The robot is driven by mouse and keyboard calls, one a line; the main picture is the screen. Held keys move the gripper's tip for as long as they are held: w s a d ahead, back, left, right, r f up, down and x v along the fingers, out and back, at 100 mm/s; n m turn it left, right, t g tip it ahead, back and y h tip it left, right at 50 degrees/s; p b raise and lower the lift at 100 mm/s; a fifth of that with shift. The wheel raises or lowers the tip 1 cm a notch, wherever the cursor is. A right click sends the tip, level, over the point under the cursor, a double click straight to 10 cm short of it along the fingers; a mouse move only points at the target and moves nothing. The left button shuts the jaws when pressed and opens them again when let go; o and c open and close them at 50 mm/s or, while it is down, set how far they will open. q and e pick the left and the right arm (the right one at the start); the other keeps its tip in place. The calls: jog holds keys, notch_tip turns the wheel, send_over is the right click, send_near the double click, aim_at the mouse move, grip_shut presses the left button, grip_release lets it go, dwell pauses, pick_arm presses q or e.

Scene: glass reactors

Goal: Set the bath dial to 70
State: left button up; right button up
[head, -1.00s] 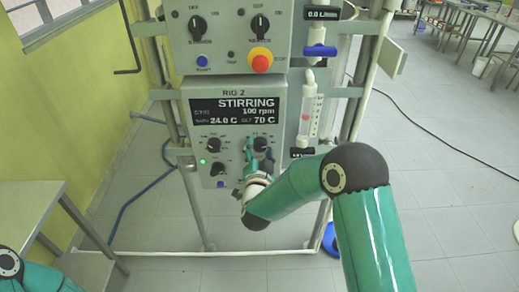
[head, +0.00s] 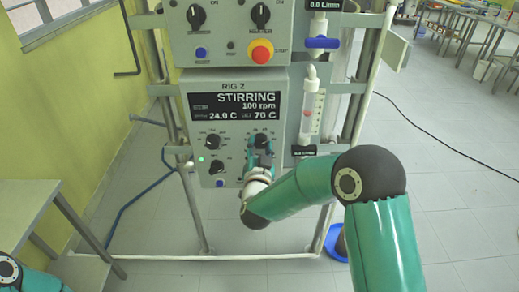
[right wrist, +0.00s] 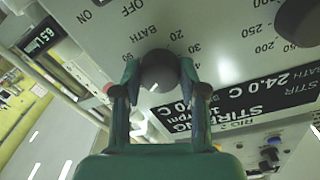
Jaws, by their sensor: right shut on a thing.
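The bath dial (head: 262,140) is a dark round knob at the right of the control box's lower panel. In the right wrist view the dial (right wrist: 157,68) sits between my two fingers, under the BATH label, with a number scale around it and a white mark on its lower edge. My right gripper (right wrist: 158,76) is shut on the dial, one finger on each side; it also shows in the head view (head: 260,155). The display (head: 235,106) reads STIRRING, 100 rpm, 24.0 C and a set value of 70 C. My left gripper is out of view.
Another knob (head: 212,142) sits left of the bath dial, with a lower knob (head: 217,166) and a lit green lamp (head: 201,158) nearby. A red stop button (head: 260,52) is above. A flowmeter tube (head: 310,110) stands close on the right.

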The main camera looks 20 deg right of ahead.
jog(key=o, duration=1.1)
jog(key=shift+o, duration=0.2)
jog(key=shift+s, duration=0.1)
jog(key=v, duration=1.2)
